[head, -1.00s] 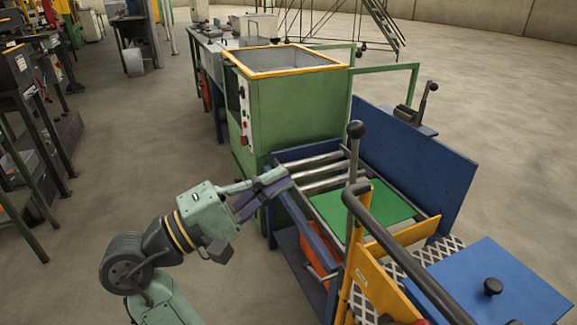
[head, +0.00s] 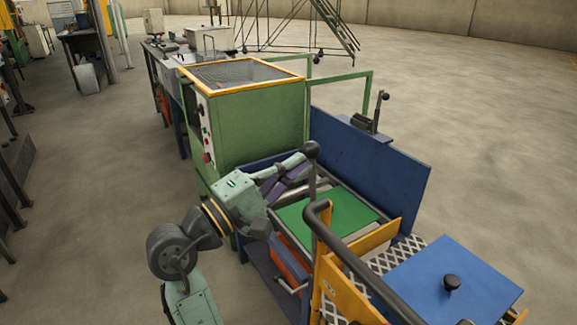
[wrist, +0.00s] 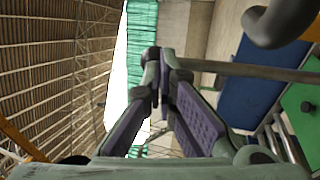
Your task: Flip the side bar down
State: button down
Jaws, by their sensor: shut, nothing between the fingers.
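An upright grey bar (head: 312,185) with a black ball knob (head: 311,149) stands at the near side of the roller table; I take it as the side bar. In the wrist view the bar (wrist: 245,70) runs rightward from behind the fingertips. My gripper (head: 300,160) is shut and empty, its tips at the bar's upper end, just left of and below the knob. It also shows in the wrist view (wrist: 158,58), with its fingertips together over the bar's end. I cannot tell whether they touch it.
A thick dark bent handle (head: 350,262) rises in front of the yellow frame (head: 345,290). A green furnace box (head: 255,125) stands behind. A green plate (head: 328,220) lies on the table, with an upright blue panel (head: 370,170) beyond. Open floor lies to the left.

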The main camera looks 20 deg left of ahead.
aim_at(308, 156)
jog(key=shift+g+y, duration=0.3)
jog(key=shift+g, duration=0.4)
jog(key=p+x, duration=0.1)
jog(key=x, duration=0.1)
jog(key=p+x, duration=0.2)
jog(key=r+p+x, duration=0.1)
jog(key=x, duration=0.1)
jog(key=shift+s+d+p, duration=0.25)
jog(key=shift+d+p, duration=0.05)
jog(key=shift+p, duration=0.05)
jog(key=w+d+f, duration=0.1)
jog(key=w+d, duration=0.4)
jog(key=w, duration=0.2)
jog(key=shift+w+d+f+p, duration=0.2)
jog(key=shift+d+f+p, duration=0.1)
jog(key=shift+p, duration=0.05)
jog(key=shift+s+a, duration=0.1)
